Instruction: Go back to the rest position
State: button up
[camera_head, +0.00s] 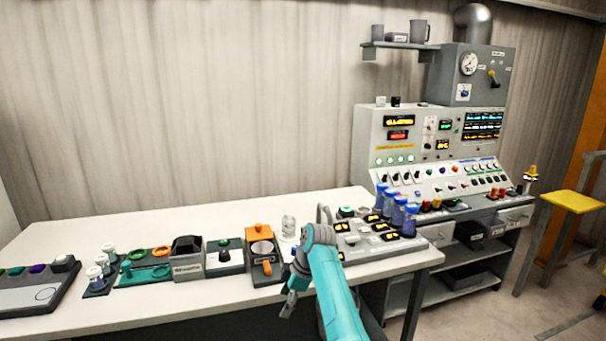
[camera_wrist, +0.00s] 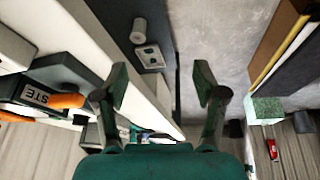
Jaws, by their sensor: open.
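My gripper (camera_head: 288,304) hangs at the front edge of the white table (camera_head: 215,308) in the head view, below my teal arm's wrist. In the wrist view my gripper (camera_wrist: 160,95) shows two green fingers spread wide apart with nothing between them. It is open and empty. The table edge and the grey floor lie beyond the fingers in the wrist view.
An orange-handled device (camera_head: 262,252) and a clear glass jar (camera_head: 289,226) stand close to my gripper. A button panel (camera_head: 372,240) and blue-capped bottles (camera_head: 398,212) are to the right. A grey console (camera_head: 440,140) stands behind. The table's back left is clear.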

jog(key=s+d+f+m+t, duration=0.25)
jog(key=s+f, duration=0.25)
jog(key=f, duration=0.6)
jog(key=s+d+f+m+t, duration=0.1)
jog(key=s+d+f+m, duration=0.25)
jog(key=f, duration=0.75)
jog(key=s+d+f+m+t+h, duration=0.15)
jog(key=s+d+f, duration=0.35)
jog(key=s, duration=0.5)
jog(key=s+d+f+m+t, duration=0.25)
jog(key=s+d+f, duration=0.2)
jog(key=s, duration=0.55)
jog(key=s+d+r+m+t+h, duration=0.1)
jog(key=s+d+r+m+t, duration=0.15)
jog(key=s, duration=0.75)
jog(key=s+d+r+m+t+h, duration=0.1)
jog(key=s+d+r+m, duration=0.2)
jog(key=s, duration=0.8)
jog(key=s+d+r+m+t, duration=0.1)
jog(key=s+r, duration=0.6)
jog(key=r, duration=0.5)
jog(key=s+d+r+m+t, duration=0.1)
jog(key=s+r+m+t, duration=0.1)
jog(key=s+r, duration=0.6)
notch_tip(320, 180, up, 4)
jog(key=shift+r+h, duration=0.1)
jog(key=shift+h, duration=0.35)
